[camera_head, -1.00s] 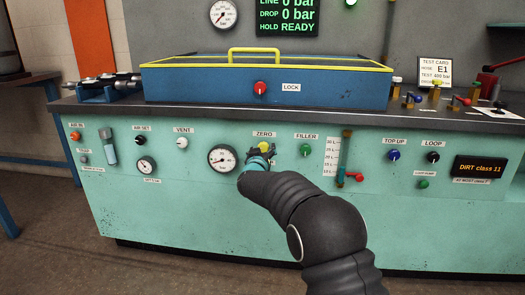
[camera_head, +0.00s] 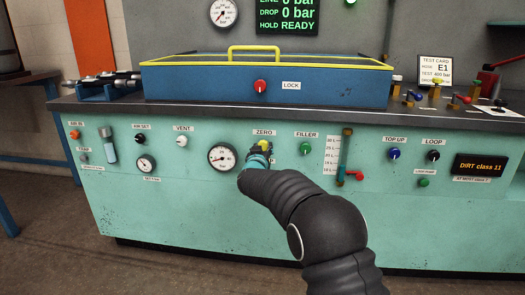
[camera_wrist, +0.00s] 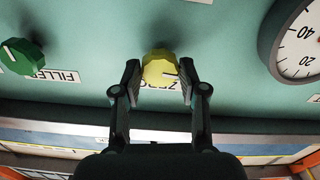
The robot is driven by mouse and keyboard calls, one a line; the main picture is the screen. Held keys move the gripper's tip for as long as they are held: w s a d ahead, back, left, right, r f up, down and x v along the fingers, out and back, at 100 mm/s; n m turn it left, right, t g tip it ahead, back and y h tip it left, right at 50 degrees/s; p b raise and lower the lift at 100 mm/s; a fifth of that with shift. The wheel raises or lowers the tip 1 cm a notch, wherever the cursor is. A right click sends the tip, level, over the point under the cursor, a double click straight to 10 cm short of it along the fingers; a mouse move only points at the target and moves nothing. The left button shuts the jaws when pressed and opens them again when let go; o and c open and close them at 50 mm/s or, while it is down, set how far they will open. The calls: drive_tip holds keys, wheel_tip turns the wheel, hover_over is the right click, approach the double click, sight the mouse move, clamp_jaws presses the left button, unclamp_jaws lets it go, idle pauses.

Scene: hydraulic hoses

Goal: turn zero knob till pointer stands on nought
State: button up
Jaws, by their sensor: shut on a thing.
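The zero knob is a yellow faceted knob (camera_wrist: 160,68) with a white mark, under the ZERO label on the green panel. In the head view a bit of the yellow knob (camera_head: 264,144) shows above my gripper. My gripper (camera_wrist: 160,80) is shut on the knob, with one finger on each side of it. In the head view my gripper (camera_head: 259,154) is at the panel, below the ZERO label. A round gauge (camera_head: 222,157) sits left of the knob. Its needle is too small to read for certain. In the wrist view only part of the gauge face (camera_wrist: 302,45) shows.
The green FILLER knob (camera_head: 306,148) is just right of my gripper, and also shows in the wrist view (camera_wrist: 22,55). A level tube (camera_head: 345,158) with a red handle stands farther right. The white VENT knob (camera_head: 182,141) is left of the gauge.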

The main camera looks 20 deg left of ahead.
drive_tip(key=shift+m+b, duration=1.65)
drive_tip(key=shift+m, duration=2.15)
drive_tip(key=o, duration=1.1)
drive_tip(key=shift+o, duration=0.2)
drive_tip(key=v, duration=1.2)
